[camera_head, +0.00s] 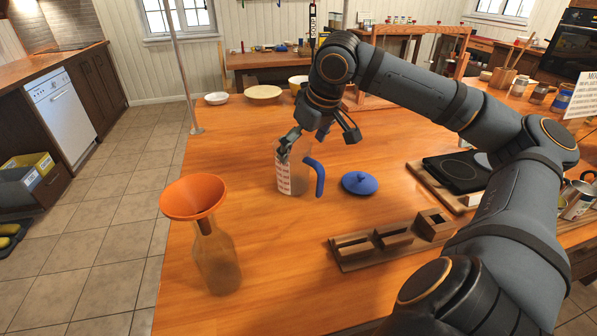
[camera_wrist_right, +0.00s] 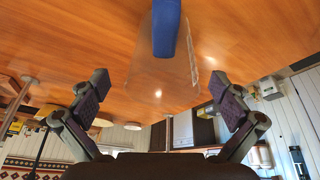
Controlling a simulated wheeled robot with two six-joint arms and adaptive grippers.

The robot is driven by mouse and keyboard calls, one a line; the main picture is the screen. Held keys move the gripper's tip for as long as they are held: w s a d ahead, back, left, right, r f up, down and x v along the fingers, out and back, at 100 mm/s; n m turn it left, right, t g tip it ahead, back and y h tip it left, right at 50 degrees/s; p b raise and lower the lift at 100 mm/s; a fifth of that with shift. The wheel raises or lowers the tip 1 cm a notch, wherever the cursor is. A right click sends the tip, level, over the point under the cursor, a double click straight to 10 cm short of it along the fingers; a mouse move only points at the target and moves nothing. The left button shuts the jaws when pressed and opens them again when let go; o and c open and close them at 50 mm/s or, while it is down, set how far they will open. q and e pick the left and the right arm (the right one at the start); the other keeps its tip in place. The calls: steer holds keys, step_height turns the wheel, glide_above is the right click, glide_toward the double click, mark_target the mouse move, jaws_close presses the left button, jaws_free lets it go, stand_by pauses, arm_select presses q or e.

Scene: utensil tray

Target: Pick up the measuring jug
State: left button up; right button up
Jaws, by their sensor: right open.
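The clear measuring jug (camera_head: 296,178) stands upright on the wooden table, with printed markings on its side and a blue handle (camera_head: 318,178) facing right. My right gripper (camera_head: 318,141) is open and empty, right by the top of the jug; one finger overlaps the jug's rim in the head view. In the right wrist view the jug's see-through body (camera_wrist_right: 160,72) and blue handle (camera_wrist_right: 166,28) lie ahead, in line with the gap between the spread fingers of the right gripper (camera_wrist_right: 162,90). Whether a finger touches the jug cannot be told. My left gripper is not in view.
A blue lid (camera_head: 360,183) lies right of the jug. A bottle (camera_head: 217,262) with an orange funnel (camera_head: 193,197) stands front left. A wooden slotted holder (camera_head: 362,256) and a dark scale (camera_head: 457,171) are to the right. Bowls (camera_head: 263,93) sit at the back.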

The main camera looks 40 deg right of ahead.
mark_target(300, 171)
steer(key=x, duration=0.5)
steer(key=shift+a+p, duration=0.15)
steer(key=shift+p, duration=0.2)
steer(key=shift+s+r, duration=0.15)
steer(key=shift+c, duration=0.8)
steer(key=c, duration=1.1)
